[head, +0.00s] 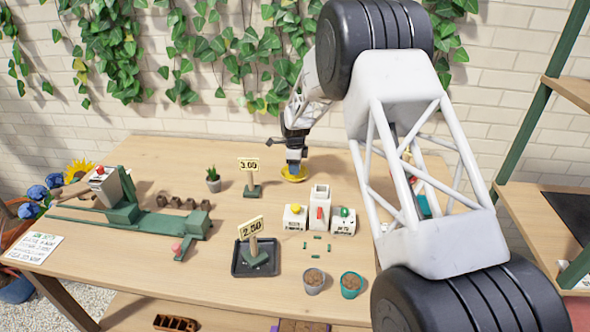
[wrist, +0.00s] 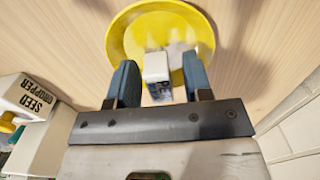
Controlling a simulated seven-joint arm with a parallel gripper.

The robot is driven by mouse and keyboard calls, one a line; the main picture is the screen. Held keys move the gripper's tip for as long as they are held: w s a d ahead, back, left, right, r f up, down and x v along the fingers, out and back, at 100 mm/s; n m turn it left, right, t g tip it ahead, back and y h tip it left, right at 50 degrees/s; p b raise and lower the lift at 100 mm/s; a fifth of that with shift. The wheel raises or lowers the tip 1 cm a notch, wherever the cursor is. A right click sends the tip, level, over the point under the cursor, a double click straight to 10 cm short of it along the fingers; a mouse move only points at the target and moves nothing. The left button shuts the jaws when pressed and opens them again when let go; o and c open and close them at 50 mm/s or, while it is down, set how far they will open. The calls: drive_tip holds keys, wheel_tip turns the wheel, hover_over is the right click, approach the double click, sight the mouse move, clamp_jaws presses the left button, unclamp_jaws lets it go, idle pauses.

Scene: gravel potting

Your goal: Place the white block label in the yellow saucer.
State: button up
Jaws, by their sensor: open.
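The yellow saucer (head: 303,178) lies on the table toward the back, and it also shows in the wrist view (wrist: 122,38). The white block label (wrist: 156,68), with dark lettering on its near face, is between my gripper's blue fingers over the saucer's near part. Its lower end is hard to make out, so I cannot tell whether it rests on the saucer. My gripper (wrist: 159,62) is open, with a gap visible on each side of the block. In the head view my gripper (head: 293,168) points down at the saucer and hides the block.
White dispensers (head: 295,217) stand in front of the saucer; one reads SEED DROPPER (wrist: 30,98). A 3.00 sign (head: 249,165) and small cactus (head: 213,179) stand left. A dark tray (head: 240,270) and two pots (head: 351,284) sit nearer the front.

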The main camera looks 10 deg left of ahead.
wheel_tip(320, 180, up, 11)
drive_tip(key=shift+f, duration=0.15)
idle(0.4)
idle(0.7)
drive_tip(key=shift+s+d+r, duration=0.1)
drive_tip(key=shift+d+r, duration=0.05)
drive_tip(key=shift+r, duration=0.05)
drive_tip(key=s+d+r+n+t, duration=0.1)
drive_tip(key=s+d+r+n, duration=0.3)
drive_tip(key=s+d+r, duration=0.7)
drive_tip(key=s+d+r+n, duration=0.4)
drive_tip(key=s+d+r, duration=0.45)
drive_tip(key=s, duration=0.55)
drive_tip(key=s+d+n, duration=0.3)
drive_tip(key=s, duration=0.8)
drive_tip(key=s+d+f+n+t, duration=0.1)
drive_tip(key=s+d+n, duration=0.2)
drive_tip(key=s, duration=0.9)
drive_tip(key=s+d+f+n, duration=0.1)
drive_tip(key=s+d+n, duration=0.2)
drive_tip(key=s, duration=0.8)
drive_tip(key=shift+s+d+n+t, duration=0.3)
drive_tip(key=shift+s+d+n, duration=0.1)
drive_tip(key=shift+d, duration=0.85)
